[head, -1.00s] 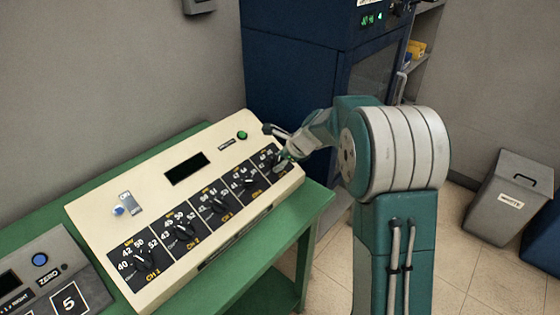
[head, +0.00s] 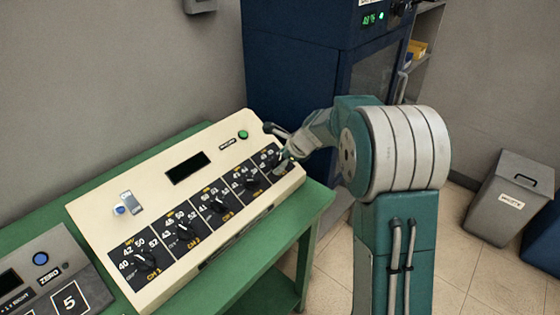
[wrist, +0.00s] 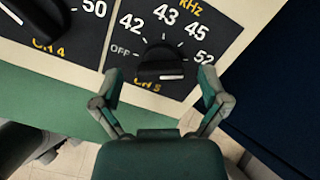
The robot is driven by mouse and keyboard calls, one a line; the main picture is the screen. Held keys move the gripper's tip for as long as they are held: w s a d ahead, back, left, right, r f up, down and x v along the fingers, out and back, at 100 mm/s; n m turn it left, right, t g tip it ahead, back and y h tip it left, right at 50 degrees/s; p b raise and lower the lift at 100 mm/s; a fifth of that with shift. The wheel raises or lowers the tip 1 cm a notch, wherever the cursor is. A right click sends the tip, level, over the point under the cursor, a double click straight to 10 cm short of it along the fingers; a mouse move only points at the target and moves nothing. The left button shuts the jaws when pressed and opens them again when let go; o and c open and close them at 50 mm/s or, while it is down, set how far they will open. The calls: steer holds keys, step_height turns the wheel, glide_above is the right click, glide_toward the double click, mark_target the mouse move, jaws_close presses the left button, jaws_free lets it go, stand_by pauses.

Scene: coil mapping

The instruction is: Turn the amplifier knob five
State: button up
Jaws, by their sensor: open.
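The amplifier (head: 130,190) is a cream sloping panel with a row of black dial plates. Knob five (wrist: 160,64) is a black bar knob on the plate marked CH 5, at the row's right end. Its bar lies nearly level in the wrist view, with a white line on its lower right side. Marks run from OFF through 42, 43 and 45 to 52. My gripper (wrist: 160,78) is open, with one finger on each side of the knob and gaps visible. In the head view my gripper (head: 282,164) partly hides this knob.
The CH 4 knob (wrist: 35,18) is close by on the left. A dark display (head: 188,168) and a green button (head: 243,134) are on the panel. The green table (head: 318,203) bears the amplifier and a grey keypad box (head: 45,272). A blue cabinet (head: 295,75) stands behind.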

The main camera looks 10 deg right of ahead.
steer(key=shift+r, duration=0.1)
steer(key=v, duration=1.1)
steer(key=shift+s+d+r, duration=0.2)
steer(key=shift+d, duration=0.05)
steer(key=s+a+r+n+h, duration=0.1)
steer(key=s+a+n+h, duration=0.1)
steer(key=s+n, duration=0.9)
steer(key=s+a+r+n+h, duration=0.1)
steer(key=s+a+n+h, duration=0.1)
steer(key=s+n, duration=0.9)
steer(key=s, duration=0.9)
steer(key=shift+a+r+n+h, duration=0.25)
steer(key=shift+a+n+h, duration=0.15)
steer(key=shift+a, duration=0.15)
